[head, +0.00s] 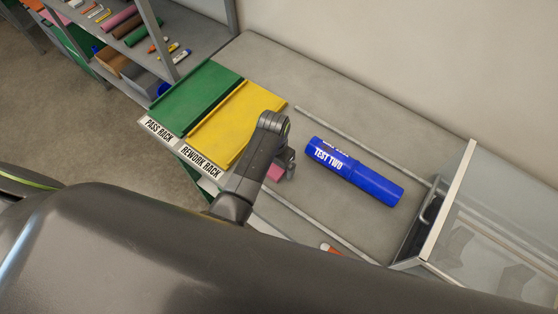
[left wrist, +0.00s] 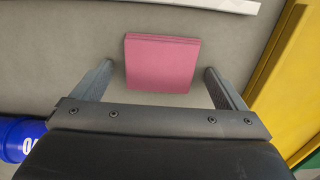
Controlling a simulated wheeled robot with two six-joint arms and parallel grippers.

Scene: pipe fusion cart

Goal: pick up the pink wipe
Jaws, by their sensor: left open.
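The pink wipe (left wrist: 161,65) is a flat, folded square lying on the grey cart top in the left wrist view. In the head view only a small part of the pink wipe (head: 275,172) shows, beside my left gripper (head: 286,167), which hides the rest. In the left wrist view my left gripper (left wrist: 160,84) is open, with one finger on each side of the wipe's near part. The fingers look apart from the wipe; their height above it is hard to tell. My right gripper is not in view.
A blue cylinder marked TEST TWO (head: 355,172) lies right of my left gripper. The yellow rework rack (head: 238,122) and green pass rack (head: 195,97) are to the left. A clear-sided box (head: 490,235) stands at the right. A thin rail (head: 362,146) runs behind the cylinder.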

